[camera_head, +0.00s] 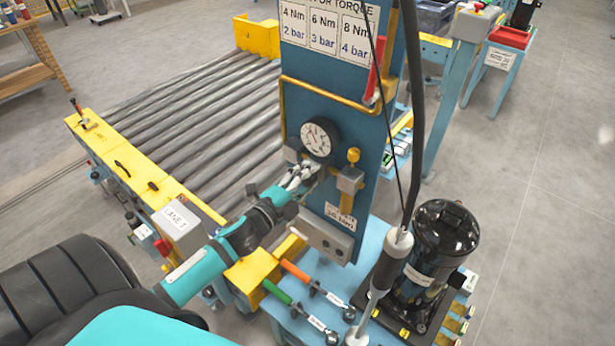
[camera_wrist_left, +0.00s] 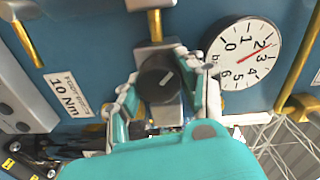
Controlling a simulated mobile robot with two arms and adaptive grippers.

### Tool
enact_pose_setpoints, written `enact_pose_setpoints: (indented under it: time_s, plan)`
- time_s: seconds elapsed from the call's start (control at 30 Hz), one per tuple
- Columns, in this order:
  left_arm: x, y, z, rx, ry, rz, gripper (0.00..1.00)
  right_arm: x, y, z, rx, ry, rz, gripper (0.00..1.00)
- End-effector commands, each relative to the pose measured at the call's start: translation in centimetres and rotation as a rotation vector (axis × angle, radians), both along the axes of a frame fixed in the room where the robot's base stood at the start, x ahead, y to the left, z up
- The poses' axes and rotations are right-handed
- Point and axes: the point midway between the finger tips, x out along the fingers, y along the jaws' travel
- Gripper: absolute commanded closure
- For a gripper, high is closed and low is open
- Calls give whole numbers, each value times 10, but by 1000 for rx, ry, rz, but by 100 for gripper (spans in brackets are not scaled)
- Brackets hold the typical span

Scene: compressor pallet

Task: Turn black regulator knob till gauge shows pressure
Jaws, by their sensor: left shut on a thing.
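The black regulator knob (camera_wrist_left: 157,79) with a light pointer mark shows in the left wrist view, on a regulator fixed to the blue panel. My left gripper (camera_wrist_left: 164,86) is shut on it, one finger on each side. In the head view my left gripper (camera_head: 303,174) reaches the panel just below the gauge and hides the knob. The round white gauge (camera_head: 320,137) is mounted above it. My right gripper is not in view.
A yellow-topped valve (camera_head: 351,177) sits right of the gauge. A torque sign (camera_head: 325,30) is above. A hanging driver (camera_head: 390,265) and black compressor (camera_head: 440,250) stand at right. Green and orange handled tools (camera_head: 277,292) lie below. A roller conveyor (camera_head: 200,110) runs at left.

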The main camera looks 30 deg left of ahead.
Motion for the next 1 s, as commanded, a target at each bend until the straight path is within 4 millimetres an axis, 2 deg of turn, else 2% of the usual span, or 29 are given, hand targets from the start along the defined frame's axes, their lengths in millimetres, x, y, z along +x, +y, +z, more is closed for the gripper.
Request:
enact_pose_setpoints:
  time_s: [0.3,0.33,0.5,0.8,0.87,1.0]
  plan:
    - [0,1,0,0,0,2,94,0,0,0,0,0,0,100]
    - [0,1,0,0,0,2,58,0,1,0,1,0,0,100]
    - [0,1,0,1,0,1,37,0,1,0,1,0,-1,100]
    - [-3,0,-1,1,1,1,37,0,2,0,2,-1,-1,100]
    - [-7,1,-1,0,2,1,37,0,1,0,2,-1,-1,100]
    - [-30,2,-1,0,4,1,37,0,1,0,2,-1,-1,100]
